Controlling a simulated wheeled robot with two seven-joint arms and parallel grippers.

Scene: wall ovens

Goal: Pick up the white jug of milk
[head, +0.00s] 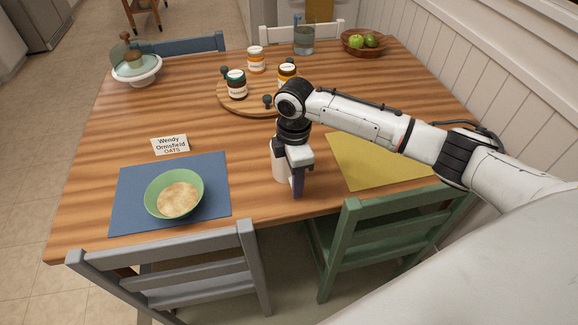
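A white object (279,168), which looks like the milk jug, stands on the wooden table just right of the blue placemat. It is mostly hidden behind my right gripper (293,178). My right arm reaches in from the right, and the gripper points down at the jug. One dark finger shows on the jug's near right side. The other finger is hidden, so I cannot tell whether the gripper is closed on the jug. The jug appears upright at table level. My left gripper is not in view.
A green bowl of oats (178,195) sits on the blue placemat (130,205) near a name card (170,145). A round board (245,104) with several jars is behind. A yellow placemat (375,170) lies right. Grey (185,268) and green (385,235) chairs stand at the front edge.

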